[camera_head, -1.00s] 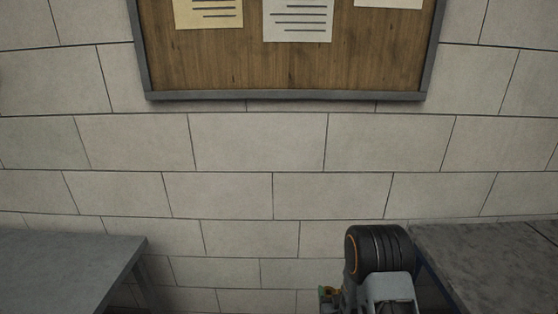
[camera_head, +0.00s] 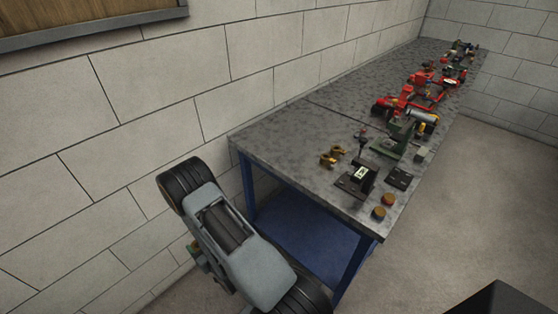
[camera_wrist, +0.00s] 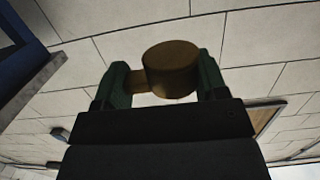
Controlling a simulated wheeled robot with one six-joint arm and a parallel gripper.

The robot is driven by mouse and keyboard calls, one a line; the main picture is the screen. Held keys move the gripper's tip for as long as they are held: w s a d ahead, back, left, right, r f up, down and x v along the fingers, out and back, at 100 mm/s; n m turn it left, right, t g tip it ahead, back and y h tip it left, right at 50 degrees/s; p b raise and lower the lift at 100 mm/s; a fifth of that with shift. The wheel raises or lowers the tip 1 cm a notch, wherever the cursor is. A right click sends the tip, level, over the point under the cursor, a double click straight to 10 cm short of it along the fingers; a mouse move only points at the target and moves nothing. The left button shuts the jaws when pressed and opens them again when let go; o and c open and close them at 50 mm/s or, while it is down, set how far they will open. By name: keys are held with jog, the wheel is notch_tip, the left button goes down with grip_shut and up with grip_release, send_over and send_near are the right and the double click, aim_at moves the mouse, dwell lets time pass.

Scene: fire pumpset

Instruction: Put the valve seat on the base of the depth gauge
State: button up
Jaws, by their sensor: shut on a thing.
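In the wrist view my gripper (camera_wrist: 160,88) is shut on a brown, brass-like round piece (camera_wrist: 172,68), which I take to be the valve seat. It sits between the two green fingers, with a smaller brown part at its left side. In the head view my arm is in front, left of the bench, and the held piece cannot be made out. A dark device with a white face (camera_head: 360,175), likely the depth gauge, stands on the near end of the bench. Its base is small and dark in this view. The gripper is well apart from it.
The grey-topped bench (camera_head: 300,124) with blue legs runs away along the wall. Two brown round pieces (camera_head: 383,206), a dark flat block (camera_head: 399,178), brass parts (camera_head: 331,156) and a green machine (camera_head: 396,138) stand near. Red pump parts (camera_head: 405,98) lie farther back. Floor right of the bench is clear.

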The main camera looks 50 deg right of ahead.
jog(key=shift+w+d+f+b, duration=0.1)
jog(key=shift+w+d+b, duration=0.2)
jog(key=shift+b, duration=0.1)
jog(key=w+d+r+m+g+h+b, duration=0.25)
jog(key=d+r+m+h+b, duration=0.55)
jog(key=d+r+h+b, duration=0.5)
jog(key=s+d+m+g+h+b, duration=0.1)
jog(key=s+d+m+g+b, duration=0.1)
jog(key=s+d+m+g, duration=0.3)
jog(key=s+d+m+g+h+b, duration=0.2)
jog(key=s+d+m+g, duration=0.3)
jog(key=s, duration=0.7)
jog(key=d+g, duration=0.2)
jog(key=g, duration=0.1)
jog(key=shift+d+g, duration=0.35)
jog(key=shift+d, duration=0.05)
jog(key=shift+w+r, duration=0.1)
